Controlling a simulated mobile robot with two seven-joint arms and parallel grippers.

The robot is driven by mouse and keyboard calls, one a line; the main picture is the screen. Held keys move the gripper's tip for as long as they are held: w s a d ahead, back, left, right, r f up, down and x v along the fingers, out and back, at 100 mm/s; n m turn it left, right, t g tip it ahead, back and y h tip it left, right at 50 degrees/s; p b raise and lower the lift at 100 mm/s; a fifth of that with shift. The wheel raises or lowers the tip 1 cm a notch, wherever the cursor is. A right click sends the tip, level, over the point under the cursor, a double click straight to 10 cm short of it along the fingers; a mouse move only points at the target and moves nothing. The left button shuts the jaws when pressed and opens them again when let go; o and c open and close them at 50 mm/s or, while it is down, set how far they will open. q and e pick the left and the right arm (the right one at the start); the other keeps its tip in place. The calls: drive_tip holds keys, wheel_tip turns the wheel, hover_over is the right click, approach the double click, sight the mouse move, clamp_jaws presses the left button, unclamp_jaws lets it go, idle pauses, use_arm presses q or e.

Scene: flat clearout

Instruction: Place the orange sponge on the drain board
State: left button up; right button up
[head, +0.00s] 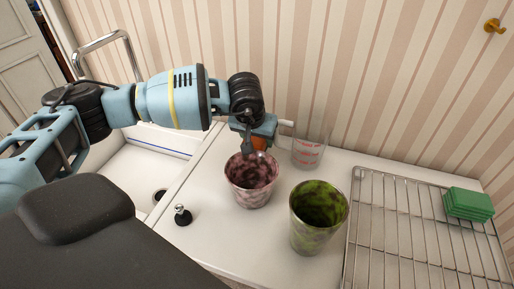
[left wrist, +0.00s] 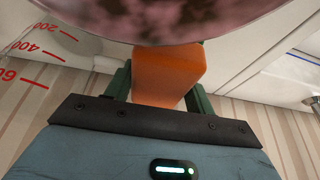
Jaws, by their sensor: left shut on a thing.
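The orange sponge (head: 260,143) is held in my left gripper (head: 255,146), of which only part shows in the head view, just behind and above the rim of a pink mottled cup. In the left wrist view the orange sponge (left wrist: 167,75) sits between the two green fingers, which are shut on it, and the cup's underside or side covers its far end. The wire rack (head: 400,222), which I take as the drain board, lies at the right of the counter. My right gripper is not in view.
The pink cup (head: 250,187) and a green mottled cup (head: 318,222) stand between gripper and rack. A clear measuring cup (head: 308,153) stands near the wall. A green sponge stack (head: 468,204) lies at the rack's right. A sink (head: 140,172) and black stopper (head: 182,216) are left.

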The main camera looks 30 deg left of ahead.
use_arm(q)
drive_tip(key=shift+f, duration=2)
drive_tip(key=shift+f, duration=0.15)
drive_tip(key=o, duration=1)
drive_tip(key=shift+r, duration=0.4)
drive_tip(key=v, duration=1.1)
drive_tip(key=shift+s+r+p, duration=0.2)
drive_tip(key=shift+r+p, duration=0.1)
